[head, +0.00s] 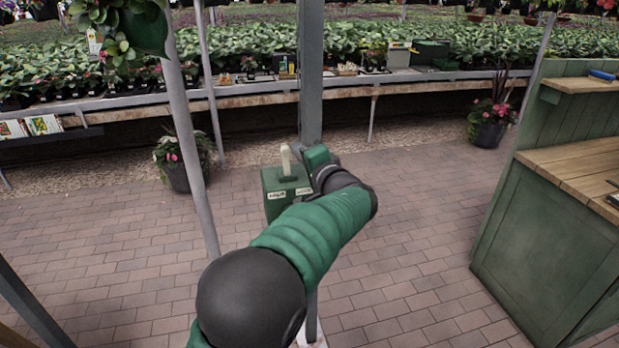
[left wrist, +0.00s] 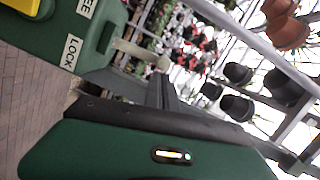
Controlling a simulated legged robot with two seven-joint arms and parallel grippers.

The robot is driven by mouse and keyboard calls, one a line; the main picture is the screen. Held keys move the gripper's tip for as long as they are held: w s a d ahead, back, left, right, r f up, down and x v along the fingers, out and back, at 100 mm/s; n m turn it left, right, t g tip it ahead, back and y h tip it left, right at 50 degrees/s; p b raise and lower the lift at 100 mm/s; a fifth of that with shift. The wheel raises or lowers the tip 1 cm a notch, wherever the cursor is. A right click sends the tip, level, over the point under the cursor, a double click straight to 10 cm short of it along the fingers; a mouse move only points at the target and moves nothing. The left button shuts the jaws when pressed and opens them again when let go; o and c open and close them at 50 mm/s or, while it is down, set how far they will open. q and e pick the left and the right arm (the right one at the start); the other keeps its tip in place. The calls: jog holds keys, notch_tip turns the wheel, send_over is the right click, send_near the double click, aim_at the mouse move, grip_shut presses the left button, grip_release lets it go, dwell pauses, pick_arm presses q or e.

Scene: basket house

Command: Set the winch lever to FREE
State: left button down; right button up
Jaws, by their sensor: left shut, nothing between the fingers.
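The winch is a green box (head: 281,196) mounted at the grey post in the middle of the head view, with a pale lever (head: 286,161) standing close to upright on top. Its two front labels are too small to read there. In the left wrist view the box (left wrist: 38,45) carries FREE, partly cut off, and LOCK (left wrist: 70,53); the lever (left wrist: 143,53) sticks out beside them. I cannot tell which label it leans to. My left gripper (head: 314,157) is shut and empty, just right of the lever, on the LOCK side, apparently apart from it. My right gripper is not in view.
A green counter with a wooden top (head: 575,165) stands at the right. A thin grey pole (head: 205,190) stands left of the winch. Potted flowers (head: 184,165) sit on the brick floor, and long plant benches (head: 130,104) run along the back.

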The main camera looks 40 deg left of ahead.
pick_arm(q)
jog(key=shift+s+a+f+n+h+b, duration=0.1)
jog(key=shift+s+a+n+h+b, duration=0.15)
jog(key=shift+s+a+n+b, duration=1)
jog(key=shift+d+n+h+b, duration=0.2)
jog(key=shift+n+b, duration=0.35)
jog(key=shift+b, duration=1.7)
jog(key=shift+s+a+f+n+h+b, duration=0.1)
jog(key=shift+s+a+n+h+b, duration=0.15)
jog(key=shift+s+a+n+b, duration=1)
jog(key=shift+w+d+m+b, duration=0.35)
jog(key=shift+w+d+b, duration=0.15)
jog(key=shift+w+d, duration=0.15)
